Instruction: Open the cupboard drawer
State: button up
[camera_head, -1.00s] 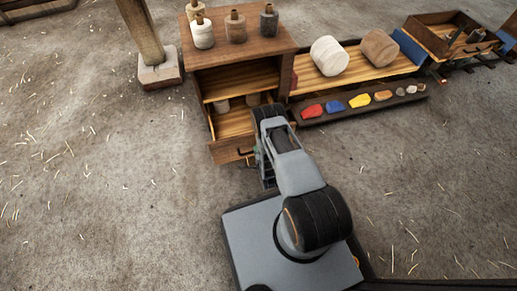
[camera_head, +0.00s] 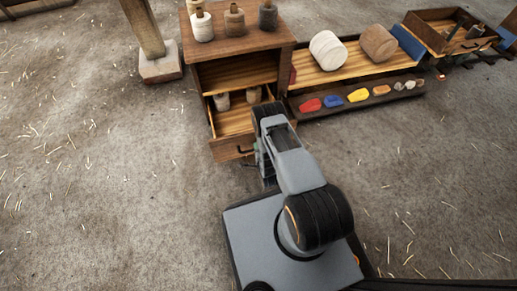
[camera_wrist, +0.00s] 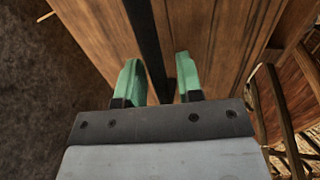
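The wooden cupboard (camera_head: 238,42) stands at the upper middle of the head view. A dark handle (camera_head: 243,151) shows on the drawer front, partly hidden by my arm. In the wrist view, the handle bar (camera_wrist: 149,45) runs between the green fingers of my gripper (camera_wrist: 158,75). The fingers stand apart, with wood visible between the bar and the right finger. Contact with the left finger is unclear. My gripper is hidden behind my arm in the head view.
Spools (camera_head: 235,22) stand on the cupboard top. A low shelf (camera_head: 364,73) with two large rolls and a rack (camera_head: 340,108) of coloured pieces lie to the right. A post on a stone block (camera_head: 160,68) stands left. The straw-strewn floor in front is clear.

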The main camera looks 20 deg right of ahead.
jog(key=shift+o, duration=0.3)
jog(key=shift+d, duration=0.1)
jog(key=shift+o, duration=0.6)
notch_tip(320, 180, up, 4)
jog(key=shift+s+r+p, duration=0.1)
jog(key=shift+s+p, duration=0.05)
jog(key=shift+p, duration=1.05)
jog(key=o, duration=0.7)
jog(key=s+r+p, duration=0.2)
jog(key=r, duration=0.1)
jog(key=shift+s+r, duration=0.15)
jog(key=shift+s, duration=0.15)
jog(key=s+r+p, duration=0.2)
jog(key=s+r, duration=0.1)
jog(key=shift+s, duration=0.25)
jog(key=c, duration=0.8)
jog(key=p+v, duration=0.3)
jog(key=p, duration=0.2)
jog(key=r+p+v, duration=0.1)
jog(key=p+v, duration=0.3)
jog(key=p, duration=0.2)
jog(key=shift+s+r, duration=0.2)
jog(key=shift+s+f+p, duration=0.15)
jog(key=shift+p, duration=0.15)
